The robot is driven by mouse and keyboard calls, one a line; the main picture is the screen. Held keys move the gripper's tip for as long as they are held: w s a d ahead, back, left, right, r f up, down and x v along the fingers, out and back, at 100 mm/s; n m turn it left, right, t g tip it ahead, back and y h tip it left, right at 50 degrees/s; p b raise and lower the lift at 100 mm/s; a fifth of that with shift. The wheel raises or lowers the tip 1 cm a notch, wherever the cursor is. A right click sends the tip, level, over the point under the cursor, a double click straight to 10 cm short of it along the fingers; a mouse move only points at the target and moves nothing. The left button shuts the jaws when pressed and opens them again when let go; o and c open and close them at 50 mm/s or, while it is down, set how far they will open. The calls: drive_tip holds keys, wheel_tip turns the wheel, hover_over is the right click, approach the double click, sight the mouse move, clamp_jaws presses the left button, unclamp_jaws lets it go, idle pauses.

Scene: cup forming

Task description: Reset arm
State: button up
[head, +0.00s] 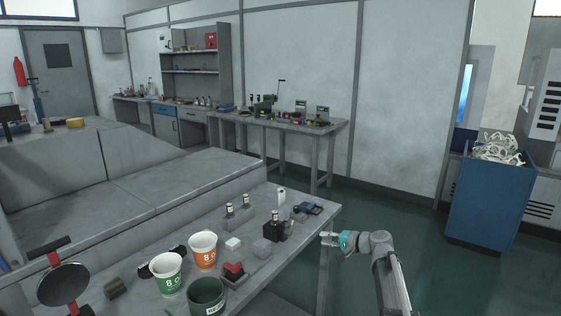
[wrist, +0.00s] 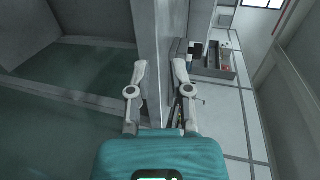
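My gripper (head: 328,239) is at the right end of the near workbench (head: 262,283), just beyond its right edge, and points left in the head view. In the wrist view my gripper (wrist: 160,72) shows two pale fingers standing apart with nothing held between them. A grey upright surface lies behind the gap. My arm comes up from the lower right of the head view.
The bench holds a green-and-white cup (head: 167,274), an orange-and-white cup (head: 203,250), a dark green container (head: 206,296), a red-topped part (head: 233,270) and small bottles. A blue bin (head: 489,206) stands right. Open floor (head: 400,228) lies between.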

drive_tip(key=s+d+f+n+g+h, duration=0.1)
drive_tip(key=s+f+n+g+h, duration=0.4)
drive_tip(key=s, duration=0.9)
drive_tip(key=s+d+f+n+g+h, duration=0.15)
drive_tip(key=s+f+g+h, duration=0.25)
drive_tip(key=s+f+h, duration=0.7)
drive_tip(key=s+r+y+p, duration=0.1)
drive_tip(key=r+y+p, duration=0.1)
drive_tip(key=r+p, duration=0.7)
drive_tip(key=s+a+r+y+p, duration=0.1)
drive_tip(key=s+r+p, duration=0.1)
drive_tip(key=r+p, duration=0.7)
wheel_tip(320, 180, up, 3)
drive_tip(key=shift+f+y, duration=0.2)
drive_tip(key=shift+y, duration=0.2)
drive_tip(key=shift+w, duration=0.1)
idle(0.7)
